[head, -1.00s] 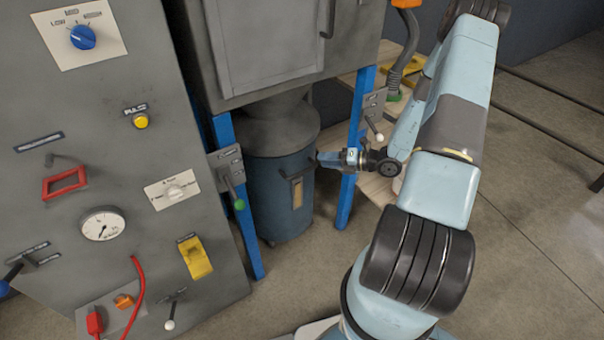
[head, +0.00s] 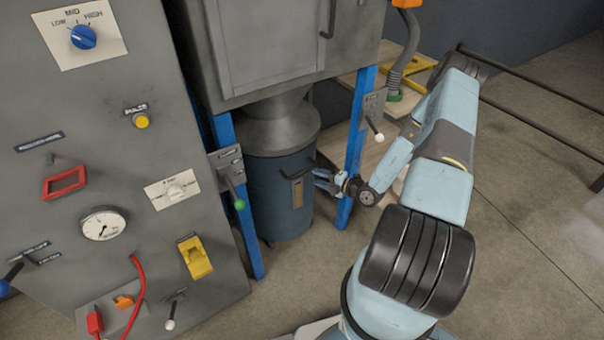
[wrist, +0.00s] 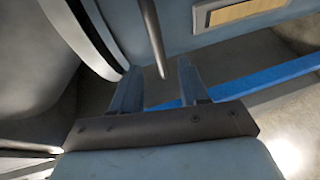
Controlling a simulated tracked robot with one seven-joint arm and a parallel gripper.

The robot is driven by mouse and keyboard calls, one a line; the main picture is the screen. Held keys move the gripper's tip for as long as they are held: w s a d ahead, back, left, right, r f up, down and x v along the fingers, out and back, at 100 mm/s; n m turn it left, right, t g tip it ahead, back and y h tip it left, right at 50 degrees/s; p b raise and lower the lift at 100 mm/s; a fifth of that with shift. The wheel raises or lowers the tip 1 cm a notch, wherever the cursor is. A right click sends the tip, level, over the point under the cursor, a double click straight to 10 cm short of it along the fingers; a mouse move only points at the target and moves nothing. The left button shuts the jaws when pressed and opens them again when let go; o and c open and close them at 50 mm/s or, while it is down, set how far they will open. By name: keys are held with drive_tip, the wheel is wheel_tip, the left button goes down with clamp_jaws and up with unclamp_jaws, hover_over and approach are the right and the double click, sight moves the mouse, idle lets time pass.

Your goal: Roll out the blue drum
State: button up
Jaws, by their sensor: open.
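The blue drum (head: 275,195) stands on the floor under the grey cabinet, between two blue legs, with a grey cone on top. Its dark handle (head: 297,174) and a tan label (head: 298,193) face my gripper. My gripper (head: 321,180) is open and empty, just right of the handle, beside the right blue leg. In the wrist view, a dark bar, apparently the drum handle (wrist: 152,35), reaches down toward the gap between my open fingers (wrist: 158,82). I cannot tell whether it touches them. The drum's wall (wrist: 180,20) fills the top there.
The right blue leg (head: 356,145) stands close to my gripper. A white-tipped lever (head: 376,130) is on it; a green-knobbed lever (head: 236,192) is on the left leg. A control panel (head: 120,170) stands at left. Floor in front of the drum is clear.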

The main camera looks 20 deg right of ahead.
sight(303, 173)
drive_tip(key=x, duration=0.8)
clamp_jaws()
idle(0.4)
